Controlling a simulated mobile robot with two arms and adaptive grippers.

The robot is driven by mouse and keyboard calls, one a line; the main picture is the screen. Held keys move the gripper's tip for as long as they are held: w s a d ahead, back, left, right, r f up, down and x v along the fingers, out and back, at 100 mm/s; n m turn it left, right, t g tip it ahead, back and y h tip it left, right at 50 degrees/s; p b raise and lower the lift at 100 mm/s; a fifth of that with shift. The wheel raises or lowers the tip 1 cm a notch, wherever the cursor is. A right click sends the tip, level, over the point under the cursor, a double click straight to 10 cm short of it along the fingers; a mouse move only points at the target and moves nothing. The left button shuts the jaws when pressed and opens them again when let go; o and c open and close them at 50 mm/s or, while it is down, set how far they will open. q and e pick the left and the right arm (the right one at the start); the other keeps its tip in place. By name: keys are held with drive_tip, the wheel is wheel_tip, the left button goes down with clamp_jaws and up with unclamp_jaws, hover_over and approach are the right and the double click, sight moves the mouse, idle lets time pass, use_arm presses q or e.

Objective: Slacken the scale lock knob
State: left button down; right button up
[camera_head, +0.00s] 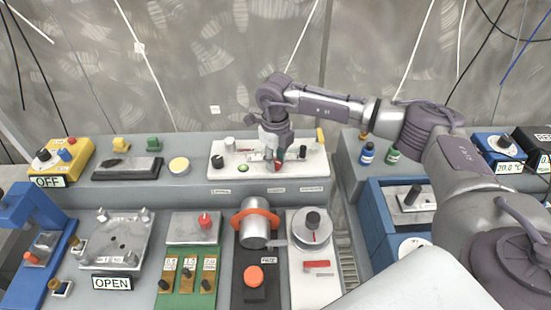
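My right arm reaches in from the right, and its gripper (273,155) points down at the white panel (310,165) on the back shelf. A small dark-green and red part (279,160) shows at the fingertips. The fingers cover part of it, and whether they grip it is too small to tell. The panel also carries a black knob (217,162), a pale knob (230,145), a green button (243,168) and a dark knob (303,151). The labels below are unreadable, so I cannot tell which knob is the scale lock. My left gripper is out of view.
In front stand a round dial with a black knob (312,222), a metal cylinder in an orange clamp (255,228) and a red button (254,276). Small bottles (367,153) stand right of the panel, under my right arm. A yellow box (62,160) sits far left.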

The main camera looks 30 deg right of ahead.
clamp_jaws()
drive_tip(key=n+b, duration=0.3)
drive_tip(key=shift+f, duration=0.2)
drive_tip(key=n+b, duration=0.4)
drive_tip(key=n, duration=0.2)
drive_tip(key=n+b, duration=0.3)
drive_tip(key=n, duration=0.2)
drive_tip(key=shift+r, duration=0.15)
drive_tip(key=n+b, duration=0.2)
drive_tip(key=n, duration=0.3)
drive_tip(key=shift+r, duration=0.1)
drive_tip(key=shift+n, duration=0.4)
